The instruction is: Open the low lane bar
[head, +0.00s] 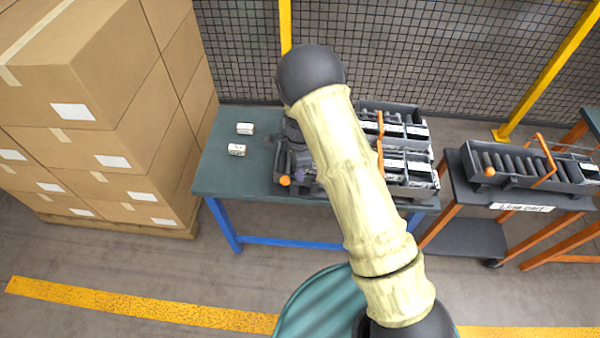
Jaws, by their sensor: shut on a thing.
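A dark lane unit stands on the green table, partly hidden by my arm. An orange knob (285,180) shows at its left end. An upright orange bar (380,142) crosses the unit's right part, in front of trays. My gripper (293,158) is at the unit's left end, close above the knob, and mostly hidden behind my own arm. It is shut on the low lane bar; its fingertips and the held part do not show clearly. How far the bar stands open cannot be told.
Two small white boxes (240,139) lie on the table (222,178), left of my gripper. Stacked cartons (90,110) stand at the left. A cart (470,200) at the right bears a similar roller tray (520,165) with an orange bar. A mesh fence (400,50) runs behind.

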